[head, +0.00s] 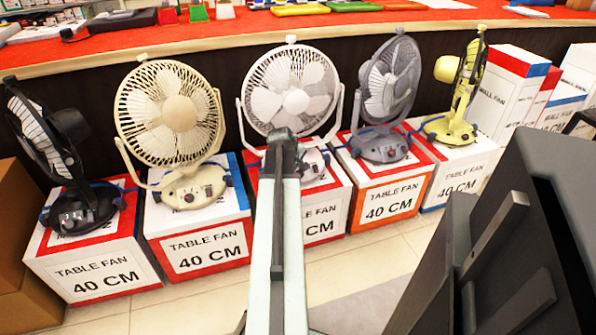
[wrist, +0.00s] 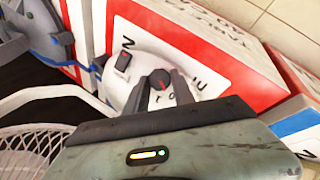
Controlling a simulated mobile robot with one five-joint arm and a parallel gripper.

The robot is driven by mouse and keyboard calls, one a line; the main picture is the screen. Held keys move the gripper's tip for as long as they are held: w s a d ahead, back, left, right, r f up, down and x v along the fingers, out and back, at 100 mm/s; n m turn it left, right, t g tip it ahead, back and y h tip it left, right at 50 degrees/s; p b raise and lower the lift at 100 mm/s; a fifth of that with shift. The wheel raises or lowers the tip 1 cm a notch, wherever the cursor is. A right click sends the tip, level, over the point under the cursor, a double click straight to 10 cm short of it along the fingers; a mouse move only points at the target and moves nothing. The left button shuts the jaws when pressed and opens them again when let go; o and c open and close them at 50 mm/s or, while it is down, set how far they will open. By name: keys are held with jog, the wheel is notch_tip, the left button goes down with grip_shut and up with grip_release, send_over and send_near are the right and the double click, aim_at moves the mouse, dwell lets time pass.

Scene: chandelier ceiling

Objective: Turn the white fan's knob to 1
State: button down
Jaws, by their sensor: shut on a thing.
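The white fan (head: 294,101) stands in the middle of the row on a red and white box, its cage facing me. In the wrist view its white base (wrist: 118,84) and part of its cage (wrist: 30,148) show. The dark knob (wrist: 159,82) with a red pointer line sits on the base. My gripper (wrist: 160,84) has its two dark fingers shut on the knob, one on each side. Small markings lie around the knob, but which one the red line meets cannot be told. In the head view my arm hides the knob and my fingertips.
A cream fan (head: 172,112) stands to the left and a grey fan (head: 387,90) to the right, both close. A black fan (head: 58,150) and a yellow fan (head: 461,90) stand at the ends. A red-topped counter (head: 250,28) runs behind.

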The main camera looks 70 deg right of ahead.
jog(key=m, duration=0.1)
jog(key=m+y+p, duration=0.1)
jog(key=m, duration=0.1)
jog(key=shift+d+r+t+y, duration=0.15)
jog(key=shift+d+t+y, duration=0.1)
jog(key=shift+t+y, duration=0.15)
jog(key=shift+m+t+y+p, duration=0.45)
jog(key=shift+m+y, duration=0.15)
jog(key=shift+m, duration=0.8)
jog(key=c, duration=1.1)
grip_release()
jog(key=shift+s, duration=0.1)
jog(key=shift+o, duration=0.2)
jog(key=shift+r, duration=0.1)
jog(key=p+v, duration=0.7)
jog(key=shift+r+p, duration=0.25)
jog(key=shift+p, duration=0.05)
